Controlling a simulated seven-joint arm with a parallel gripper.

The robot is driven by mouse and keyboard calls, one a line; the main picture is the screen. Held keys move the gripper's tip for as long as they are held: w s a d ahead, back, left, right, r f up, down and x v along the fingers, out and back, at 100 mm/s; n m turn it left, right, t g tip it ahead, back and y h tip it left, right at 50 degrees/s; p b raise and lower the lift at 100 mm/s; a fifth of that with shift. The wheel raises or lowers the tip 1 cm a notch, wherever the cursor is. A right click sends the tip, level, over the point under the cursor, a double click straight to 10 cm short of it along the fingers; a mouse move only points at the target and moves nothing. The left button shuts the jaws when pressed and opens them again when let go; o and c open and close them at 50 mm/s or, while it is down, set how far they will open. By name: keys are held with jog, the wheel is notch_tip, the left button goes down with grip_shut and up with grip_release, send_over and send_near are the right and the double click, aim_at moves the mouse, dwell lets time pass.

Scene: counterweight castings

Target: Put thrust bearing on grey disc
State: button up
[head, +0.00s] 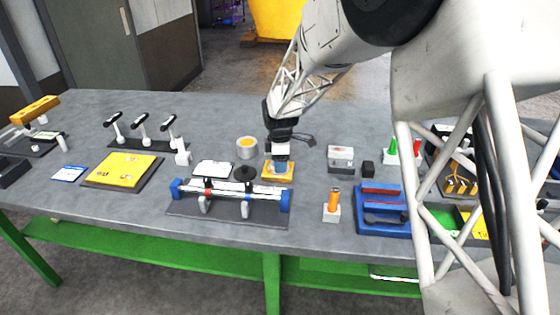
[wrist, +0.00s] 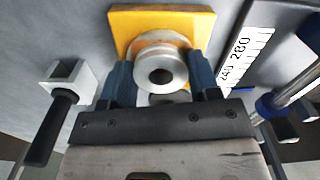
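The thrust bearing, a silver ring with a dark centre hole (wrist: 160,67), is between the blue fingertips of my gripper (wrist: 162,72) in the wrist view. Both fingers sit against its sides, so my gripper looks shut on it. Behind it, a wider pale rim lies on a yellow square block (wrist: 130,27); I cannot tell whether the ring touches that rim. In the head view my gripper (head: 281,163) is down at the yellow block (head: 267,175) and mostly hides the ring. A dark grey disc (head: 245,174) lies on the bench just left of the block.
A rail fixture with blue ends (head: 230,196) lies in front. A grey-white box (head: 341,158) is to the right.

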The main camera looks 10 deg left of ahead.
jog(key=o, duration=0.4)
jog(key=shift+r, duration=0.1)
notch_tip(320, 180, up, 12)
jog(key=shift+r, duration=0.1)
dwell(0.6)
dwell(0.4)
dwell(0.4)
